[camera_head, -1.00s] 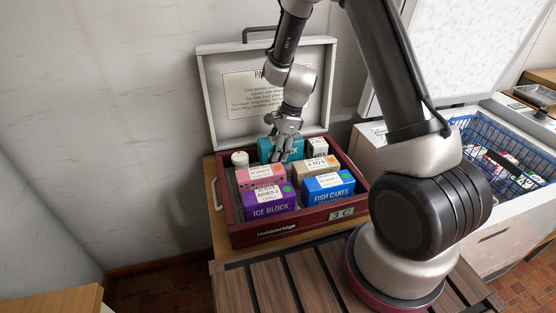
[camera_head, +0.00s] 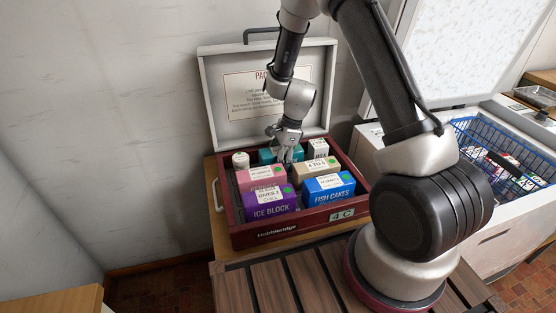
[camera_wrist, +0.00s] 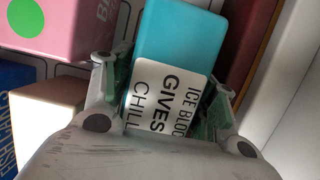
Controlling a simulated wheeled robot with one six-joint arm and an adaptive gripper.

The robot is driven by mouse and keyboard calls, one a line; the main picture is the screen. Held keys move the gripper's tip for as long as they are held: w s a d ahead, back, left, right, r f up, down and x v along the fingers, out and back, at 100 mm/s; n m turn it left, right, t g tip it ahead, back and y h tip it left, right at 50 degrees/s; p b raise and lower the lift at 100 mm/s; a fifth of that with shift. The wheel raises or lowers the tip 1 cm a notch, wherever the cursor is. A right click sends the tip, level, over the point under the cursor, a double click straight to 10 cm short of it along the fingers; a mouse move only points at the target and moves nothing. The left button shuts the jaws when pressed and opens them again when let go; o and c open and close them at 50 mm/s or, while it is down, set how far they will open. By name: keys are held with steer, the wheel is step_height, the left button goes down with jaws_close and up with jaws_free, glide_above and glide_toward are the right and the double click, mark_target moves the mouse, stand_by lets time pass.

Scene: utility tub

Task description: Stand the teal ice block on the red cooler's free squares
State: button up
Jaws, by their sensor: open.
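The teal ice block (camera_head: 266,156) sits low in the back row of the red cooler (camera_head: 289,234), between a white tub and a small white carton. My gripper (camera_head: 285,150) is over it at the back of the cooler. In the wrist view, my gripper (camera_wrist: 165,98) is open, with one finger on each side of the teal block (camera_wrist: 180,42). Its white label reads "ICE BLOCK GIVES CHILL". The block's base and the squares under it are hidden, and I cannot tell whether the fingers touch it.
In front stand a pink box (camera_head: 262,178), a purple ice block (camera_head: 271,204), a cream box (camera_head: 316,170) and a blue fish cakes box (camera_head: 328,188). A white tub (camera_head: 240,160) and a white carton (camera_head: 318,148) flank the back row. The raised lid (camera_head: 225,120) stands close behind.

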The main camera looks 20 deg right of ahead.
steer(key=v, duration=1.2)
steer(key=shift+r, duration=0.25)
steer(key=s+d+r+n+t+h, duration=0.1)
steer(key=s+d+r+n, duration=0.1)
steer(key=s+r+n, duration=0.45)
steer(key=s+d+r+n+t, duration=0.1)
steer(key=s+d+r, duration=0.2)
steer(key=r, duration=0.6)
steer(key=s+d+r+n, duration=0.2)
steer(key=s+n, duration=0.1)
steer(key=s, duration=0.3)
steer(key=s+d+r+n+t+h, duration=0.1)
steer(key=s+d+r+n, duration=0.1)
steer(key=s+n, duration=0.2)
steer(key=s+d+r+n+t+h, duration=0.1)
steer(key=s+d+r+n, duration=0.1)
steer(key=s, duration=0.6)
steer(key=shift+s+d+r+n, duration=0.25)
steer(key=shift+r+n, duration=0.25)
steer(key=shift+n, duration=0.25)
